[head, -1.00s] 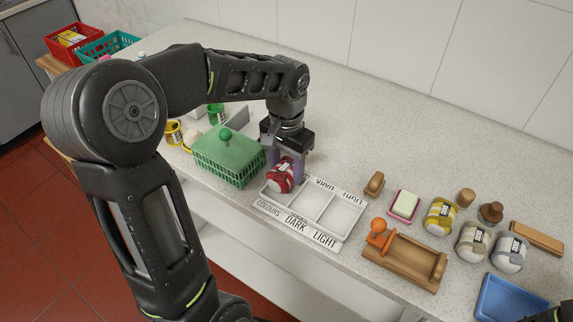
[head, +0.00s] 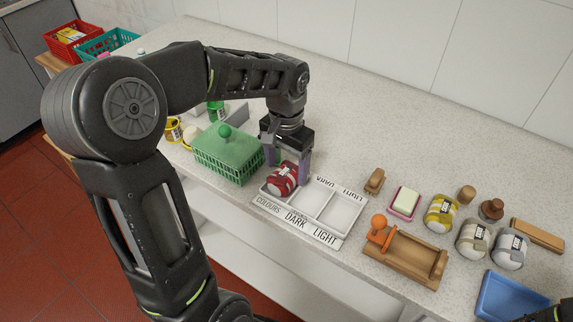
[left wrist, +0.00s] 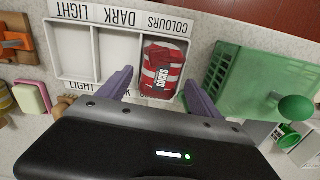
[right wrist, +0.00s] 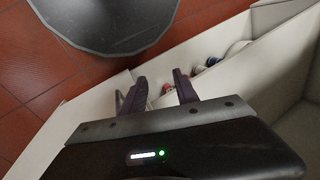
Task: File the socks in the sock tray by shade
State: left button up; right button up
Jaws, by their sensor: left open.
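A red sock bundle (head: 283,180) with a label sits in the COLOURS compartment of the white sock tray (head: 319,236); it also shows in the left wrist view (left wrist: 162,70). The tray's DARK and LIGHT compartments are empty. My left gripper (head: 288,165) is open at the back of the red bundle, its fingers apart on either side. A yellow sock bundle (head: 440,214), a beige one (head: 473,241) and a grey one (head: 510,250) lie on the counter to the right. My right gripper (right wrist: 159,91) is open and empty, low beside the counter.
A green lidded basket (head: 229,155) stands just left of the tray. A wooden holder with an orange knob (head: 405,261), a soap dish (head: 404,202), brushes and a blue tub (head: 511,299) stand to the right. The counter behind the tray is clear.

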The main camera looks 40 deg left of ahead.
pick_arm(q)
notch_tip(320, 180, up, 8)
jog(key=shift+f+b, duration=0.1)
jog(key=shift+b, duration=0.25)
dwell(0.5)
